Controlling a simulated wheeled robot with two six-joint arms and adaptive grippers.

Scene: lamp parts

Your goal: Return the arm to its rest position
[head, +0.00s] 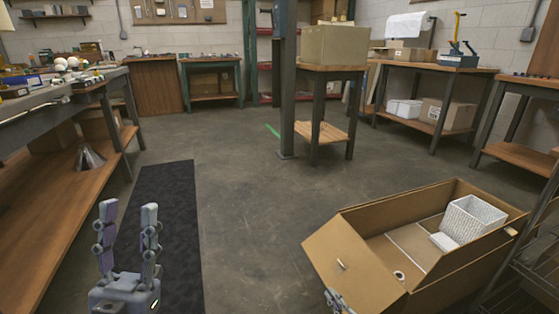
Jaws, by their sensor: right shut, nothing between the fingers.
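My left gripper (128,212) stands at the lower left with its two fingers pointing up and apart. It is open and empty, above the dark floor mat (180,190). Only a small part of my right gripper (337,300) shows at the bottom edge, in front of the open cardboard box (345,262). It is shut with nothing in it, and most of that arm is out of view.
A long workbench (50,95) with white bulbs (66,63) runs along the left; a metal cone shade (88,158) sits on its lower shelf. A wire rack (520,270) stands at the right edge. A post (287,90) and tables stand farther back. The middle floor is clear.

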